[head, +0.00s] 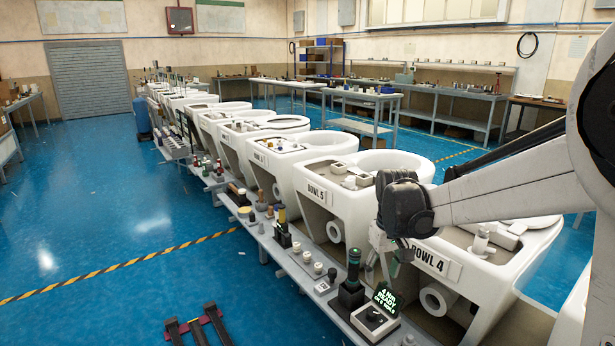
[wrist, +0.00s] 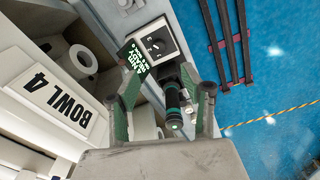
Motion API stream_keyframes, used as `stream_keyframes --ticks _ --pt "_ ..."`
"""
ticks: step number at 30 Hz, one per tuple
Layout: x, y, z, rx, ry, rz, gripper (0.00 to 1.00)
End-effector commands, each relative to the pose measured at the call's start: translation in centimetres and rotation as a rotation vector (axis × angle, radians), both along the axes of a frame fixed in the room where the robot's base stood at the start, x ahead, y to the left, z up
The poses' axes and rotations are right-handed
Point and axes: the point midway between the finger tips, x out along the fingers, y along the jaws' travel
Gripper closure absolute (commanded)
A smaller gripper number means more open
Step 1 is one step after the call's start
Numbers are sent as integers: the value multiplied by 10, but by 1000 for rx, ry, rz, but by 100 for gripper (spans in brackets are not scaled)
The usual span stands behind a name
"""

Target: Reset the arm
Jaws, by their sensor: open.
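My arm reaches in from the right in the head view. My gripper (head: 383,256) hangs in front of the Bowl 4 unit (head: 470,262), above the rail shelf. In the wrist view my gripper (wrist: 163,92) is open, with its fingers spread wide. A black and green cylindrical tool (wrist: 173,106) appears between the fingers in that view. In the head view the tool (head: 353,268) stands upright in a black holder, left of my gripper and apart from it. Nothing is held.
A control box (head: 374,320) with a knob and a lit green display (head: 386,297) stands beside the tool. The Bowl 5 unit (head: 325,205) and more toilet units line up to the left. Black rails (head: 200,328) lie on the open blue floor.

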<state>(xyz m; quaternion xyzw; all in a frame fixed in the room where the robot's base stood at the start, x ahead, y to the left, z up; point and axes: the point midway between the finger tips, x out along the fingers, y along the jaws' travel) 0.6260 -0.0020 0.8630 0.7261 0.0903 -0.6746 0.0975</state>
Motion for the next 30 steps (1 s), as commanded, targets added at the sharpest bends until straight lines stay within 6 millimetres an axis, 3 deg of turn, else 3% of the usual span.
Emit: stream_keyframes --ticks 1,6,15,24,30 --pt "-12 0 15 1 -19 -8 57" --pt "-44 1 50 5 -90 -42 57" --pt "-105 1 97 18 -213 -101 57" --pt "-167 2 124 39 -336 -158 57" --pt "-206 2 132 57 -417 -196 57"
